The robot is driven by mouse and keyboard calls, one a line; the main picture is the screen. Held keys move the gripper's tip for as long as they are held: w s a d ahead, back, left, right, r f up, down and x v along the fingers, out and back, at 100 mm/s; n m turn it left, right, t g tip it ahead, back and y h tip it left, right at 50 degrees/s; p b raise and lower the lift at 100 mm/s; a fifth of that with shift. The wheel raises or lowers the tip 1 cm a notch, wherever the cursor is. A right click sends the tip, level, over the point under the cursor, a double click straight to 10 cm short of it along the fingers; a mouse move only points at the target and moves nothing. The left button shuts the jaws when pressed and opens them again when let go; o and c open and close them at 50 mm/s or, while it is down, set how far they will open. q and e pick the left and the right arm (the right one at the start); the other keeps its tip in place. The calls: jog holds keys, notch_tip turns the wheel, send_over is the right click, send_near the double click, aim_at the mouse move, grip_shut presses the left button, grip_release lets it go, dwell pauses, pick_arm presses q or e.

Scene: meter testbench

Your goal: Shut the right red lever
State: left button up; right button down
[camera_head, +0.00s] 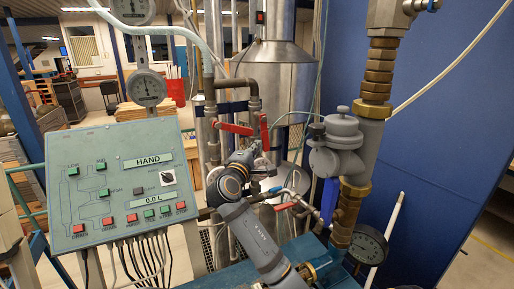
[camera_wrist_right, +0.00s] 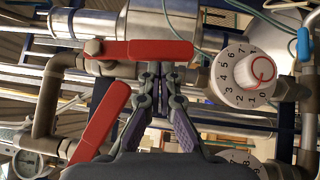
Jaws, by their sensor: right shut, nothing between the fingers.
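Two red levers sit on the pipework in the middle of the head view. The left red lever (camera_head: 234,128) slopes slightly down to the right, and the right red lever (camera_head: 264,132) stands nearly upright. In the right wrist view one red lever (camera_wrist_right: 147,50) lies across the pipe and another (camera_wrist_right: 100,122) slants at lower left; I cannot tell which is which. My right gripper (camera_head: 268,160) is just below the levers; in its wrist view its fingers (camera_wrist_right: 161,72) are shut and empty, with tips close under the horizontal lever. Contact is unclear. My left gripper is not in view.
A grey control panel (camera_head: 120,185) with buttons stands at left, with gauges above. Brass and grey fittings (camera_head: 340,145) and a blue lever (camera_head: 328,200) are at right. A white numbered dial (camera_wrist_right: 243,76) sits right of the fingers. Pipes crowd the space.

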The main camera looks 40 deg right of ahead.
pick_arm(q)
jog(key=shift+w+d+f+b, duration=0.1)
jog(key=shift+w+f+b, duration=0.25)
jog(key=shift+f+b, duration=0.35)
pick_arm(e)
jog(key=shift+s+d+f+n+h, duration=0.15)
jog(key=shift+d+n+h, duration=0.15)
jog(key=shift+d+n, duration=0.1)
